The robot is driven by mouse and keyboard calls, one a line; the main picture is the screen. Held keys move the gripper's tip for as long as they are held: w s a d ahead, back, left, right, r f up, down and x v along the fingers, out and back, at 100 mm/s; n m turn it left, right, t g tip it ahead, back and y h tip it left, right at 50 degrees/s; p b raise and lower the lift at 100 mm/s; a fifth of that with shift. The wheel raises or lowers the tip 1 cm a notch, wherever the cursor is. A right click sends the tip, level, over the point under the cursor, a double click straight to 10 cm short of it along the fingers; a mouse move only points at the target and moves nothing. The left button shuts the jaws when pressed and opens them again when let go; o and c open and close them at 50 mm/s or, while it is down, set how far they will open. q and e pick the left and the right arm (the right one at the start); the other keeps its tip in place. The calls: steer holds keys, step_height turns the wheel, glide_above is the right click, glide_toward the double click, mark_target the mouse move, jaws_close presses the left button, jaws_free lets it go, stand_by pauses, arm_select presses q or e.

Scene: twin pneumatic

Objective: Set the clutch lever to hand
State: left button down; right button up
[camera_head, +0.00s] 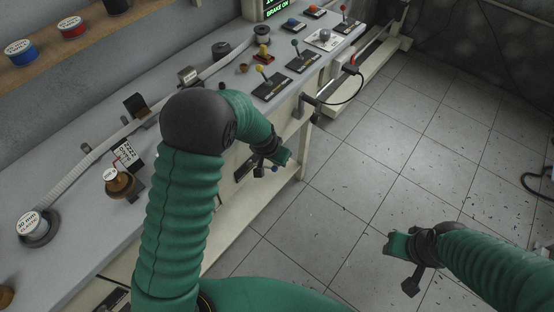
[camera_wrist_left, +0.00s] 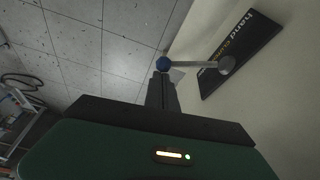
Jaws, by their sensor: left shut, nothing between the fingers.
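The clutch lever (camera_wrist_left: 200,65) is a thin grey rod with a blue ball knob (camera_wrist_left: 163,64). It stands out from a dark plate (camera_wrist_left: 240,48) with "hand" and "clutch" lettering on the bench's front face. In the head view the plate (camera_head: 243,169) is partly hidden behind my left arm. My left gripper (camera_wrist_left: 161,78) is shut and empty, with its tips right at the knob in the picture; I cannot tell if they touch. In the head view my left gripper (camera_head: 259,170) is beside the plate. My right gripper (camera_head: 411,286) hangs over the floor, away from the bench.
Several levers with coloured knobs, such as a yellow one (camera_head: 260,69), stand on the bench top (camera_head: 208,96). A cable (camera_head: 345,100) loops off the bench edge. Labelled spools (camera_head: 34,222) and a brown pot (camera_head: 121,182) lie at left. The tiled floor (camera_head: 350,170) is free.

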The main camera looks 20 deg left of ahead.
mark_target(273, 169)
arm_select(q)
steer(key=shift+s+f+m, duration=0.1)
steer(key=shift+s+m, duration=0.15)
steer(key=shift+m, duration=0.05)
steer(key=shift+s+m+h+b, duration=0.4)
steer(key=shift+s+m+b, duration=0.35)
steer(key=shift+m+b, duration=0.2)
steer(key=shift+s+m+g+h, duration=0.3)
steer(key=shift+s+m, duration=0.45)
steer(key=shift+m, duration=0.2)
steer(key=shift+s+a+m+g+h+p, duration=0.15)
steer(key=shift+s+a+m+p, duration=0.1)
steer(key=shift+s+m+p, duration=0.45)
steer(key=shift+s+a+m+g+h+p, duration=0.2)
steer(key=shift+s+a+m+p, duration=0.05)
steer(key=shift+s+m+p, duration=0.4)
steer(key=shift+s+a+m+g+h+p, duration=0.15)
steer(key=shift+s+a+m+p, duration=0.1)
steer(key=shift+s+m+p, duration=0.45)
